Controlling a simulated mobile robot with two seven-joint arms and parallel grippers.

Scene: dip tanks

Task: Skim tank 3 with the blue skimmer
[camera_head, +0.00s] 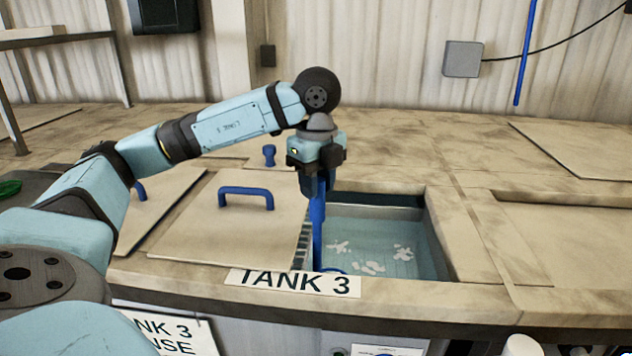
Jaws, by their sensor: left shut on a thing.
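Tank 3 (440,238) is an open, sunken tank in the stone-coloured counter, behind a label reading TANK 3 (293,282). Pale liquid shows in it, with several white patches (368,267) on the surface. My left gripper (316,188) is above the tank's left side, pointing down, shut on the blue skimmer (317,232). The skimmer's handle hangs nearly upright into the tank's front left corner. A bit of a blue curve shows at its lower end, mostly hidden by the front rim. My right gripper is not in view.
A lid with a blue handle (246,191) lies directly left of the opening, with another panel (158,205) beyond it. A small blue knob (269,155) stands behind. A blue pole (525,55) and grey box (463,59) are on the back wall. The counter right of the tank is clear.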

